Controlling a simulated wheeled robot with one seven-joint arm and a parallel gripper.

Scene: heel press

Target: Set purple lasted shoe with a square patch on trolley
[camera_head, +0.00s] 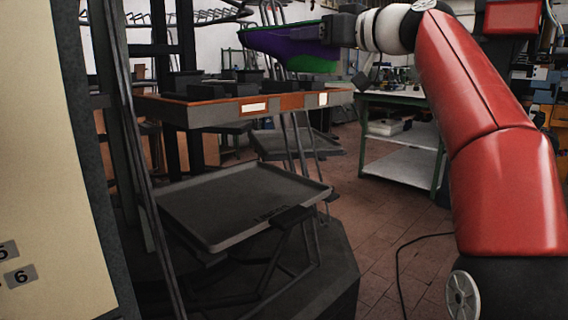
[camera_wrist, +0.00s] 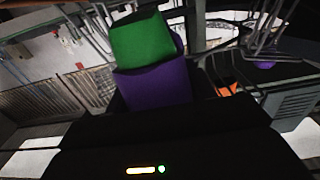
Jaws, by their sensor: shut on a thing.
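The purple lasted shoe (camera_head: 290,46) is held high at the top of the head view, with green along its upper edge and at its lower right. It also shows in the wrist view (camera_wrist: 153,86), with a green part (camera_wrist: 142,38) beyond the purple. My gripper (camera_head: 328,31) is shut on its right end. I cannot make out a square patch. A dark rack or trolley stands below and left of the shoe, with a wood-trimmed upper shelf (camera_head: 215,113) and a grey lower tray (camera_head: 225,200). The shoe is in the air, apart from the tray.
Dark blocks (camera_head: 190,84) stand on the upper shelf. Another grey tray (camera_head: 295,146) is behind. A green-legged bench (camera_head: 405,160) stands at the back right. A cream panel (camera_head: 45,150) fills the left edge. The lower tray is bare. A purple thing (camera_wrist: 265,64) shows at right in the wrist view.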

